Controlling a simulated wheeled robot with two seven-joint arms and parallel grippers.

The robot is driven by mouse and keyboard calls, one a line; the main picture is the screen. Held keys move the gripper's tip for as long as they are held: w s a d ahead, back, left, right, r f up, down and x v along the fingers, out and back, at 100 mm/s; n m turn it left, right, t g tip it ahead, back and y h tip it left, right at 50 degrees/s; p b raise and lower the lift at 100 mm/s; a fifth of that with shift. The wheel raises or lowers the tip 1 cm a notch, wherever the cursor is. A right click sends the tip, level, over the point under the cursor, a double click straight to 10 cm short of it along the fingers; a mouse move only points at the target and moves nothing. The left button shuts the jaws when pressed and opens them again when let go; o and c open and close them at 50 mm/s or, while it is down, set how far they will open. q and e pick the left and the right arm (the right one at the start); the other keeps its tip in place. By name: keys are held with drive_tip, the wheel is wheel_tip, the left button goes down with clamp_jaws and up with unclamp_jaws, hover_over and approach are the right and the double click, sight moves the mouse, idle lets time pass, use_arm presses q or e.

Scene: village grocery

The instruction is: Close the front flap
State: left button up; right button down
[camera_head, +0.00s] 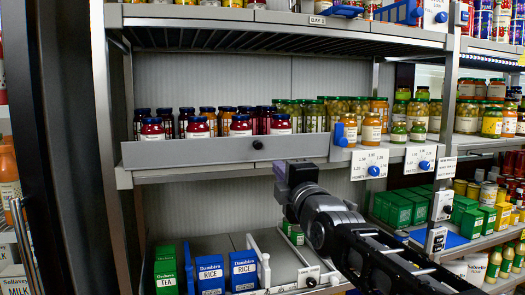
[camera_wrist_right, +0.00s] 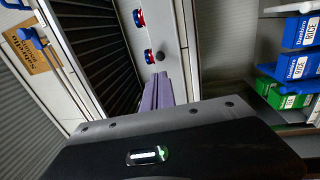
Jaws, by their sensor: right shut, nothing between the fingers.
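The front flap (camera_head: 205,151) is a long grey panel along the front edge of the middle shelf. It stands upright before the jars and hides their lower parts. A small black knob (camera_head: 258,145) sits on its face. In the right wrist view the flap (camera_wrist_right: 172,28) is a pale strip beside the red-and-blue jar lids, and its knob (camera_wrist_right: 160,56) shows. My right gripper (camera_head: 286,172) is shut and empty, in front of the shelf, just below the flap's right part. Its purple fingers (camera_wrist_right: 157,92) point toward the flap; contact cannot be told. My left gripper is not in view.
Jars with dark lids (camera_head: 197,127) stand behind the flap. A blue-knobbed label plate (camera_head: 370,164) hangs right of my gripper. Blue rice boxes (camera_head: 210,274) and a green tea box (camera_head: 166,272) stand on the lower shelf. A metal post (camera_head: 105,110) rises at left.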

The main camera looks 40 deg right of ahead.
drive_tip(key=shift+d, duration=0.1)
drive_tip(key=p, duration=0.4)
approach(257, 138)
drive_tip(key=w, duration=0.3)
drive_tip(key=shift+d+f, duration=0.3)
drive_tip(key=shift+d, duration=0.1)
drive_tip(key=shift+w+d, duration=0.2)
drive_tip(key=shift+w, duration=0.3)
drive_tip(key=shift+p, duration=0.3)
drive_tip(key=r+p, duration=0.1)
drive_tip(key=p, duration=0.2)
drive_tip(key=w+g+p, duration=0.1)
drive_tip(key=p, duration=0.2)
drive_tip(key=shift+d+r+p, duration=0.15)
drive_tip(key=shift+r+p, duration=0.15)
drive_tip(key=shift+r, duration=0.1)
drive_tip(key=shift+s, duration=0.1)
drive_tip(key=shift+r, duration=0.1)
